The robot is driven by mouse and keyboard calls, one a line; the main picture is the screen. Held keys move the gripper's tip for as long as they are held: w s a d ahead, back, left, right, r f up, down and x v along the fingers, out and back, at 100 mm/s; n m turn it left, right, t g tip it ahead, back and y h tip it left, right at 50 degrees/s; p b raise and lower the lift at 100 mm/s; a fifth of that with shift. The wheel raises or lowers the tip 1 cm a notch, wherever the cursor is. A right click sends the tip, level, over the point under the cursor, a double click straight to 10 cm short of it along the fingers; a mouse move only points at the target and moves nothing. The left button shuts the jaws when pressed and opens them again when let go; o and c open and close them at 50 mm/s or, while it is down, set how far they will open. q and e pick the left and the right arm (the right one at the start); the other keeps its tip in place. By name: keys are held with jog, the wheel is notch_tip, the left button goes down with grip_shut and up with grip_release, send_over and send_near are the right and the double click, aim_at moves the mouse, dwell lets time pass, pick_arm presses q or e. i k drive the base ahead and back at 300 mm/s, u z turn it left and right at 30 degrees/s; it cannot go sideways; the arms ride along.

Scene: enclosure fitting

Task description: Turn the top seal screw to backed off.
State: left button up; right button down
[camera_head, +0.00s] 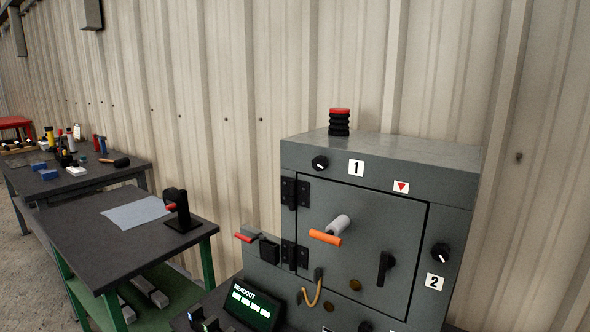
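The grey enclosure (365,212) stands at right with its door (385,225) closed. No part is marked as the top seal screw, so I cannot tell which it is. A black round knob (320,162) with a white pointer mark sits on the upper front strip beside label 1 (356,168). A similar knob (440,250) is at the right above label 2 (435,282). A small round brass-coloured part (355,285) shows low on the door. Neither of my grippers is in view.
An orange bar (325,238) and a grey cylinder (338,224) stick out from the door, with a black handle (385,268) at right. A red-handled lever (245,238) projects left. A readout (253,304) stands below. A black workbench (100,240) is at left.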

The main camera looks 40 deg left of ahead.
aim_at(320, 163)
jog(key=u, duration=1.05)
jog(key=i, duration=0.1)
jog(key=u, duration=0.15)
